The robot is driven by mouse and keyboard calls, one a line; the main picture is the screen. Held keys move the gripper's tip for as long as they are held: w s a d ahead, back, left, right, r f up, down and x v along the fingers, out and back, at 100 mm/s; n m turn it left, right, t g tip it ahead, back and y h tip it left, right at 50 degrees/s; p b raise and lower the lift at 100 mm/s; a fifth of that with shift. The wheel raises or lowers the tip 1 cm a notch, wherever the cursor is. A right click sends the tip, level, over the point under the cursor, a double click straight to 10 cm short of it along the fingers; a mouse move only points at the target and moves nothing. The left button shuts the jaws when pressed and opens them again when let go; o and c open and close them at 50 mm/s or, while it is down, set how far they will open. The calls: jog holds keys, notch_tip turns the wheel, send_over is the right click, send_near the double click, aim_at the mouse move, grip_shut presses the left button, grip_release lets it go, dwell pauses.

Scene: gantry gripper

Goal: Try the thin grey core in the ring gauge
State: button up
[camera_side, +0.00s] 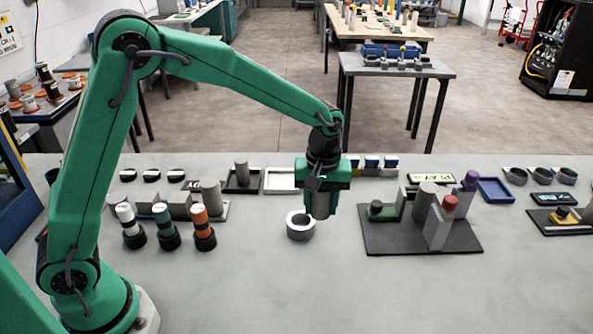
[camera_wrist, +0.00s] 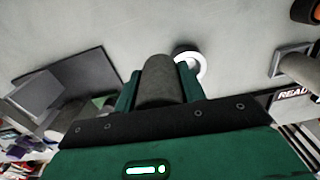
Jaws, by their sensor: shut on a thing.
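My gripper (camera_side: 322,185) is shut on a plain grey cylinder, the grey core (camera_side: 320,207), which hangs upright above the table. In the wrist view the core (camera_wrist: 159,80) sits between the two green fingers of my gripper (camera_wrist: 160,92). The core is outside the ring. The wrist view shows the ring (camera_wrist: 197,62) beside the core, partly hidden by a finger.
A white tray (camera_side: 281,190) lies behind the ring. A dark fixture plate (camera_side: 385,241) stands at right, a blue tray (camera_side: 496,190) beyond. The front table is clear.

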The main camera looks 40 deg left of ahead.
jog(key=a+n, duration=0.6)
jog(key=shift+w+a+f, duration=0.25)
jog(key=shift+w, duration=0.05)
jog(key=shift+f, duration=0.15)
jog(key=shift+f, duration=2.45)
jog(key=shift+f, duration=0.6)
jog(key=o, duration=1.2)
notch_tip(320, 180, up, 8)
jog(key=shift+f, duration=0.1)
